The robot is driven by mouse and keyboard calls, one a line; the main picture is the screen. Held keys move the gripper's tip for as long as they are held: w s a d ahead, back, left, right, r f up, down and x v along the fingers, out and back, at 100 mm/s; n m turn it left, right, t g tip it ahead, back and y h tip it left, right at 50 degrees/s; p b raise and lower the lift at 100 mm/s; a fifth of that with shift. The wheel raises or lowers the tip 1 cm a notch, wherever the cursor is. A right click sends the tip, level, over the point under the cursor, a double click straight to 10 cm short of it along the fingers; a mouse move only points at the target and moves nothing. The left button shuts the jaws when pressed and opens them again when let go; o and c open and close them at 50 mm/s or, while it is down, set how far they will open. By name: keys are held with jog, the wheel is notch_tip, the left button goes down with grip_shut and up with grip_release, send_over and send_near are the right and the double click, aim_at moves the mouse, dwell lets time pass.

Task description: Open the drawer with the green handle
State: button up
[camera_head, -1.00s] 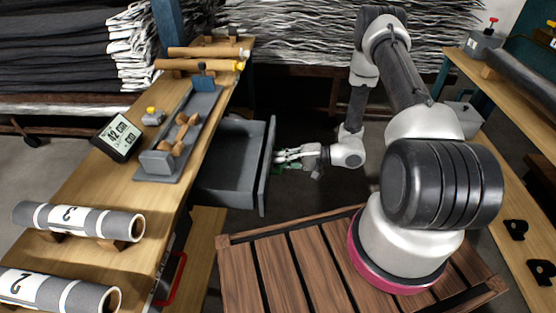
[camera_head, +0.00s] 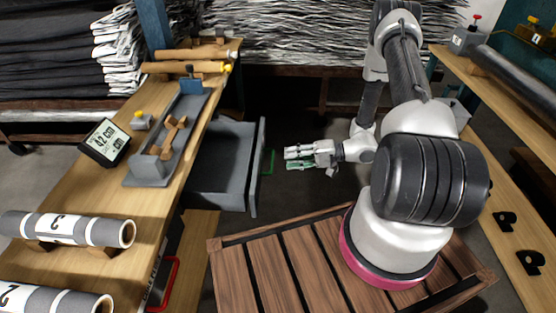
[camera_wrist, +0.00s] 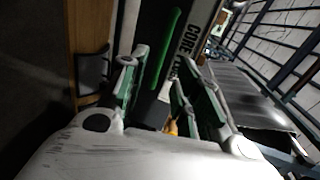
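The grey drawer (camera_head: 222,183) is pulled out from under the left workbench, and its inside looks empty. Its green handle (camera_head: 270,162) is on the outer face of the front panel, and shows in the wrist view as a green bar (camera_wrist: 164,50). My gripper (camera_head: 288,160) is to the right of the handle, with a small gap between the fingertips and the handle. In the wrist view, my gripper's (camera_wrist: 160,85) fingers are spread apart with nothing between them.
The left workbench (camera_head: 150,185) carries grey rolls, a small display (camera_head: 104,142) and a grey holder (camera_head: 150,172). A red handle (camera_head: 171,283) shows below it. A slatted wooden deck (camera_head: 300,265) lies in front. Another bench (camera_head: 510,120) stands right. Dark floor lies beyond my gripper.

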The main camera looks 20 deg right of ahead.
jog(key=shift+v, duration=2.25)
